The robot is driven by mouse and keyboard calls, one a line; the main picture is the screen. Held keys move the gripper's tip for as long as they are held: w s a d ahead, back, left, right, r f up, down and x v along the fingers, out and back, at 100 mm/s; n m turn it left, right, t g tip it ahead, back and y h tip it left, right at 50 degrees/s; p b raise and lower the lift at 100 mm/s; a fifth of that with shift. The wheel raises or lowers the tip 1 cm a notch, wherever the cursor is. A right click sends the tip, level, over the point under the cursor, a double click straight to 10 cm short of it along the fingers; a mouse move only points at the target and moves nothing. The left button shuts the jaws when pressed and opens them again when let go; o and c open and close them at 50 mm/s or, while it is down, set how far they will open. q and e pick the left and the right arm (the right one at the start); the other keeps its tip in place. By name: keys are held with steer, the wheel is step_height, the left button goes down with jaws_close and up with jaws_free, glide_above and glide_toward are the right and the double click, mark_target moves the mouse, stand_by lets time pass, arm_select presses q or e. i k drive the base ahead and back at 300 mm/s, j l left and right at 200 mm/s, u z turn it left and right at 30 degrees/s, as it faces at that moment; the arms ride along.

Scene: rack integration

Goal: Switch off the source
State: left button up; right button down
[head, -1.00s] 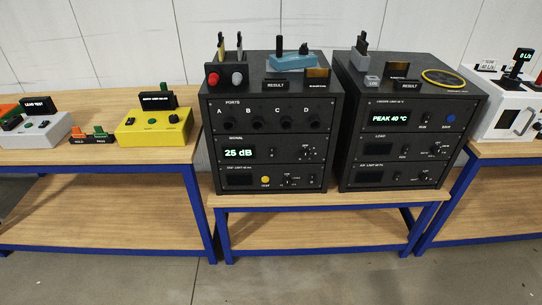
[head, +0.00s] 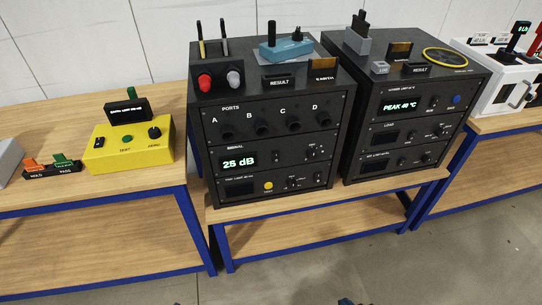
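The left black rack (head: 268,190) stands on the middle bench. No label reading "source" is legible. Neither gripper can be made out; only small dark bits show at the bottom edge.
The right black rack (head: 372,165) shows PEAK 40 °C. A yellow box (head: 128,154) stands on the left bench, a white unit (head: 505,92) on the right. Floor in front looks clear.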

mark_target(276, 155)
steer(key=i+j+z, duration=0.1)
steer(key=j, duration=0.2)
steer(key=i+j, duration=0.2)
steer(key=j, duration=0.15)
steer(key=i+j+z, duration=0.15)
steer(key=j, duration=0.2)
steer(key=i+j+z, duration=0.1)
steer(key=j, duration=0.2)
